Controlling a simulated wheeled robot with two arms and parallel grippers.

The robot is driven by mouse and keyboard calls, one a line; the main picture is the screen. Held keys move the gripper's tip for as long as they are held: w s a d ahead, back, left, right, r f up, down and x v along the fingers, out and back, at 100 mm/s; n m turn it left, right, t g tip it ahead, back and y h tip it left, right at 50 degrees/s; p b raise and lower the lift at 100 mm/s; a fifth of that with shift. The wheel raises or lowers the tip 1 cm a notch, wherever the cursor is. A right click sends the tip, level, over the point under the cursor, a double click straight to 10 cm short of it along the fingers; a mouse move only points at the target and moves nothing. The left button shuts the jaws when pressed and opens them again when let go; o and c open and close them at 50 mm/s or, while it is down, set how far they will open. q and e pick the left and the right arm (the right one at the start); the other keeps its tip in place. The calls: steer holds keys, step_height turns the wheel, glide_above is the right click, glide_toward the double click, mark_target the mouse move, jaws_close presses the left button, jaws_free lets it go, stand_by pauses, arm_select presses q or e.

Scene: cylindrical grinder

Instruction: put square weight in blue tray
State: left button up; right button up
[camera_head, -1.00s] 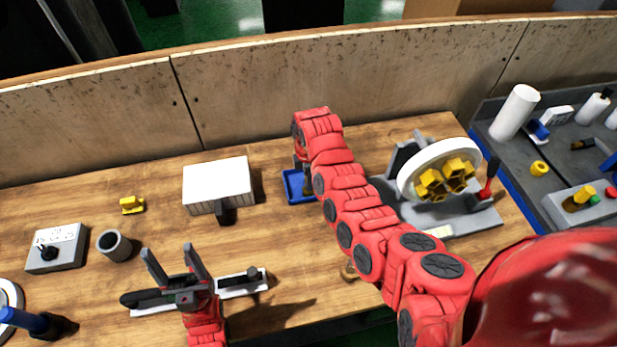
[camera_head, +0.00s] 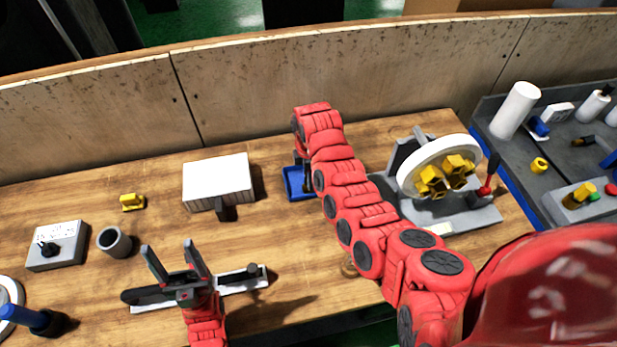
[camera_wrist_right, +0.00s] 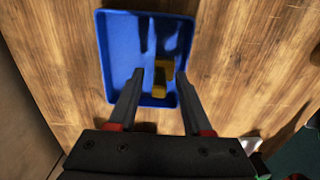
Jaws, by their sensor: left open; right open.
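The blue tray (camera_head: 292,184) sits on the wooden table, partly hidden behind my right arm. It shows fully from above in the right wrist view (camera_wrist_right: 120,40). A small yellow block (camera_wrist_right: 161,76), likely the square weight, appears to lie inside the tray near its lower edge. My right gripper (camera_wrist_right: 160,74) is open over the tray, with a fingertip on each side of the block and visible gaps. In the head view the right fingers are mostly hidden by the arm. My left gripper (camera_head: 168,247) is open and empty at the front left of the table.
A yellow part (camera_head: 132,201), a grey cup (camera_head: 114,242) and a switch box (camera_head: 57,246) stand at left. A white-topped block (camera_head: 217,180) is left of the tray. A grinder fixture with a white wheel (camera_head: 412,170) stands right of my right arm.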

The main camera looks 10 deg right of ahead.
step_height(320, 180, up, 5)
steer(key=shift+w+r+b, duration=0.1)
steer(key=shift+w+b, duration=0.05)
steer(key=shift+b, duration=0.55)
step_height(320, 180, up, 4)
steer(key=shift+r+p, duration=0.2)
steer(key=shift+p, duration=0.9)
steer(key=shift+r, duration=0.85)
steer(key=shift+s, duration=0.2)
